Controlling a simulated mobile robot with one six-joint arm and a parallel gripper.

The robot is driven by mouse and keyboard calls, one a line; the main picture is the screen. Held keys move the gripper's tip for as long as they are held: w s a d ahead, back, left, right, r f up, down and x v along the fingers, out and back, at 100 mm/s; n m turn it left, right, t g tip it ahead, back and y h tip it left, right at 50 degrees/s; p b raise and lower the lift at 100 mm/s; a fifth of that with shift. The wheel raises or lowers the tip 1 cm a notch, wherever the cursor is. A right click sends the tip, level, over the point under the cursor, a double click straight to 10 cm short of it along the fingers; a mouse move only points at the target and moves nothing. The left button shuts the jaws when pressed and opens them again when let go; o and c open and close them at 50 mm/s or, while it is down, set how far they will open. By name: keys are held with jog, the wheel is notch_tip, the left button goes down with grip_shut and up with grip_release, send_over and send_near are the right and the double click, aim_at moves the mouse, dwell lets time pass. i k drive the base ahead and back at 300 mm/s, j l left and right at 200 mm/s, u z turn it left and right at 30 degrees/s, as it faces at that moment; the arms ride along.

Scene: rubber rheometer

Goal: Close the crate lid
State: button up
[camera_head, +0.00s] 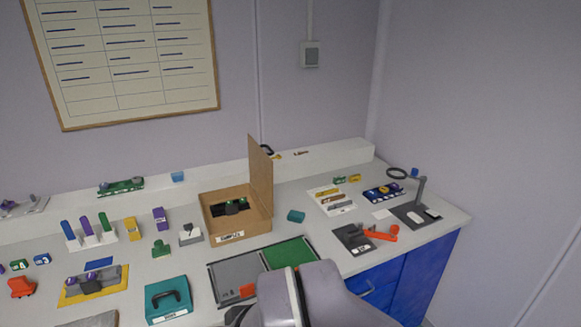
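A brown cardboard-coloured crate (249,227) with a white label on its front stands in the middle of the bench. Its lid (261,178) stands open, nearly upright, along the crate's right side. Inside the crate are dark parts with small green bits, too small to make out. My arm shows at the bottom centre, in front of the bench and below the crate in the picture.
A grey and green mat (289,252) lies in front of the crate. A teal case with a handle (168,299) stands front left. A small teal block (296,216) sits right of the crate. A magnifier stand (419,199) is far right. A raised white ledge (335,153) runs behind.

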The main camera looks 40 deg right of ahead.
aim_at(260, 166)
jog(key=l+u, duration=0.2)
jog(key=l, duration=0.85)
jog(key=l+u, duration=0.15)
jog(key=l, duration=0.9)
jog(key=k+l+u, duration=0.2)
jog(key=l, duration=0.85)
jog(key=i+l, duration=0.05)
jog(key=i, duration=0.05)
